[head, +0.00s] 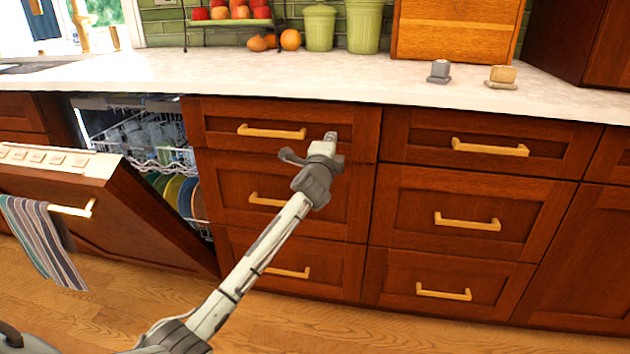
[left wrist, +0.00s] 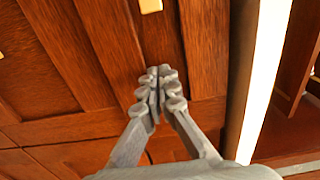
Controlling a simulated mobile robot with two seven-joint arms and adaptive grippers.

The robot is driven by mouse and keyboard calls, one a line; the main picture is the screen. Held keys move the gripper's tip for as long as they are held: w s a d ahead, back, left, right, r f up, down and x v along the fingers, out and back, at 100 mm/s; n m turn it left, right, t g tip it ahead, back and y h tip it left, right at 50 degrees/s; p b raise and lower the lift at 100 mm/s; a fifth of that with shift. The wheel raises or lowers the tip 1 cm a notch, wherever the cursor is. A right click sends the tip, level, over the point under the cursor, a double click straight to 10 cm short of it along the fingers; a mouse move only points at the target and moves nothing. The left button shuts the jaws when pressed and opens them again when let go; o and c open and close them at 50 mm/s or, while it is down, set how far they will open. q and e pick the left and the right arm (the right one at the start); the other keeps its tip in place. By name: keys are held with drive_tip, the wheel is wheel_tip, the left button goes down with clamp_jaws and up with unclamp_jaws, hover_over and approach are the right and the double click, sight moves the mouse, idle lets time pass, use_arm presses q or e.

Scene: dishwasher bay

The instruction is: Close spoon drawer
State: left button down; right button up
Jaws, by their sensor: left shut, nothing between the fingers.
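The top wooden drawer (head: 225,115) of the left column, with a gold bar handle (head: 272,131), looks flush or nearly flush with the cabinet; I cannot tell whether a small gap remains. No spoons show, so I cannot confirm which drawer holds them. My left gripper (head: 328,140) is shut and empty, in front of this drawer's right part, right of the handle. In the left wrist view the closed fingertips (left wrist: 154,77) are at or very near a wooden front, with part of a gold handle (left wrist: 150,5) at the top edge. Contact is unclear. My right gripper is not in view.
The dishwasher door (head: 110,200) hangs partly open at left, with dish racks (head: 150,140) inside and a striped towel (head: 40,235) on its handle. Other drawers (head: 470,205) on the right look shut. The pale countertop (head: 250,80) runs above; the wood floor (head: 300,320) is clear.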

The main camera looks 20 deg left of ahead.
use_arm(q)
drive_tip(key=shift+x, duration=0.95)
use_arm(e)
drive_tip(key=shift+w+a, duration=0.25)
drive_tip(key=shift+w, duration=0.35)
use_arm(q)
drive_tip(key=shift+a+r, duration=0.15)
drive_tip(key=shift+r, duration=0.2)
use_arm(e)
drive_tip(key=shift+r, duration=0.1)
